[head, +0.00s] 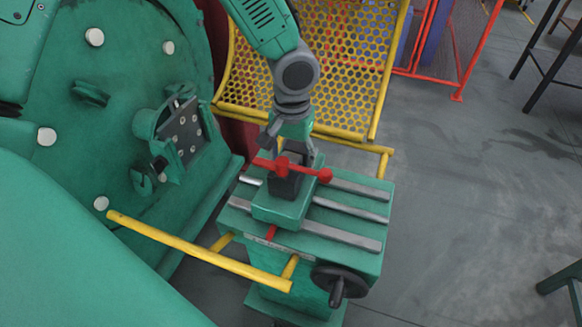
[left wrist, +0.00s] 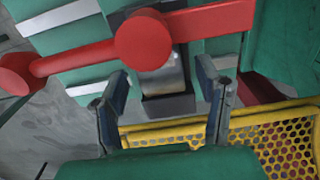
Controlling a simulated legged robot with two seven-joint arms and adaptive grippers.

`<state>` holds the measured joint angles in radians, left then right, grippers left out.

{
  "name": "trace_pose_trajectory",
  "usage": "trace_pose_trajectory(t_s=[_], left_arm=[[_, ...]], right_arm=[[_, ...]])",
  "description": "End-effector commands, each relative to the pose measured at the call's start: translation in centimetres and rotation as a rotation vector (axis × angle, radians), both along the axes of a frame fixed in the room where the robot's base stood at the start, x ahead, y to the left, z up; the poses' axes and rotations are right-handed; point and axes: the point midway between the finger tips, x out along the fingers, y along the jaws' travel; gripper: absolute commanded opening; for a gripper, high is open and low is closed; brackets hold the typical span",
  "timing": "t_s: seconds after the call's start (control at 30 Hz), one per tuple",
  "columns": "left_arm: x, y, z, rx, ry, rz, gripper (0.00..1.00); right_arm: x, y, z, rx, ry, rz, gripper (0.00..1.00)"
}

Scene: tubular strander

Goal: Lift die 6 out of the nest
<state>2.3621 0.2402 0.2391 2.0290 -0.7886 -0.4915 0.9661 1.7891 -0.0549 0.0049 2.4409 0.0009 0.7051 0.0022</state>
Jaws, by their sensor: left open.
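My left gripper (head: 292,151) is over the green machine table, just behind the red cross handle (head: 283,164). In the left wrist view the gripper (left wrist: 166,100) is open, with one finger on each side of a grey metal block (left wrist: 162,72) with a dark lower part; neither finger visibly touches it. I cannot tell whether this block is die 6, as no number is legible. In the head view a dark block (head: 285,186) sits under the red handle on a green carriage (head: 283,208). The nest is not clearly made out. My right gripper is not in view.
The red handle (left wrist: 142,40) crosses close in front of the fingers. Grey rails (head: 340,236) run across the table. Yellow bars (head: 200,252) and a yellow perforated guard (head: 330,60) border it. A black handwheel (head: 338,283) is at the front.

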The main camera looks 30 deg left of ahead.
Motion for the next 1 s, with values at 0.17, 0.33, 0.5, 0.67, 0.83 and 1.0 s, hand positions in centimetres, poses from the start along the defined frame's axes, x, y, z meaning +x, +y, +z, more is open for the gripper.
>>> trace_pose_trajectory(t_s=[0.17,0.33,0.5,0.67,0.83,1.0], left_arm=[[-0.1,0.3,-1.2,-0.004,-0.001,0.001,0.59],[-0.1,0.4,-1.2,-0.006,0.0,0.001,0.59],[0.0,0.3,-1.1,-0.004,0.0,0.001,0.02],[0.0,0.3,-1.1,-0.002,-0.001,0.0,0.0],[0.0,0.3,-0.9,-0.004,-0.002,0.0,0.0],[0.1,0.3,1.3,-0.004,-0.006,0.001,0.0]], right_arm=[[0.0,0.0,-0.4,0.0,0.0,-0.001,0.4],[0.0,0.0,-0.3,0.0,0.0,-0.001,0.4],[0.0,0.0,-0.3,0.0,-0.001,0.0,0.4],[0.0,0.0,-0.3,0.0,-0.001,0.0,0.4],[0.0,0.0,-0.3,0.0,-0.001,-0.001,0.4],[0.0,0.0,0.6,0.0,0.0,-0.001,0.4]])
